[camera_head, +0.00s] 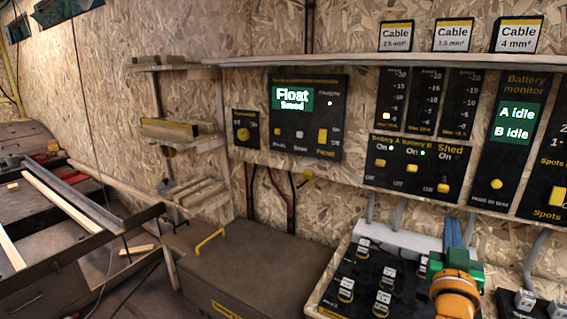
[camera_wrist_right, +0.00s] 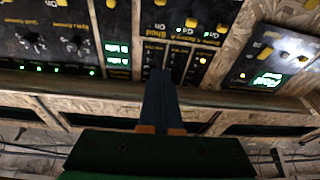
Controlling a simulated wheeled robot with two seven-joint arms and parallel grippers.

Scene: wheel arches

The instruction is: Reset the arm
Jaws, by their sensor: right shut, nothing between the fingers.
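My right gripper (camera_head: 453,228) is in the lower right of the head view, with an orange wrist, a green body and blue fingers. Its fingers are shut with nothing between them. They point up towards the wall, below the black battery switch panel (camera_head: 418,164). In the right wrist view the closed fingers (camera_wrist_right: 160,85) point up the picture towards the panels, which appear upside down. My left gripper is not in view.
A charger panel (camera_head: 305,116) reads "Float". A battery monitor (camera_head: 513,125) reads "A idle" and "B idle". A black panel (camera_head: 360,270) with several knobs lies beside my right gripper. A brown chest (camera_head: 250,262) and a wooden bench (camera_head: 60,225) stand left.

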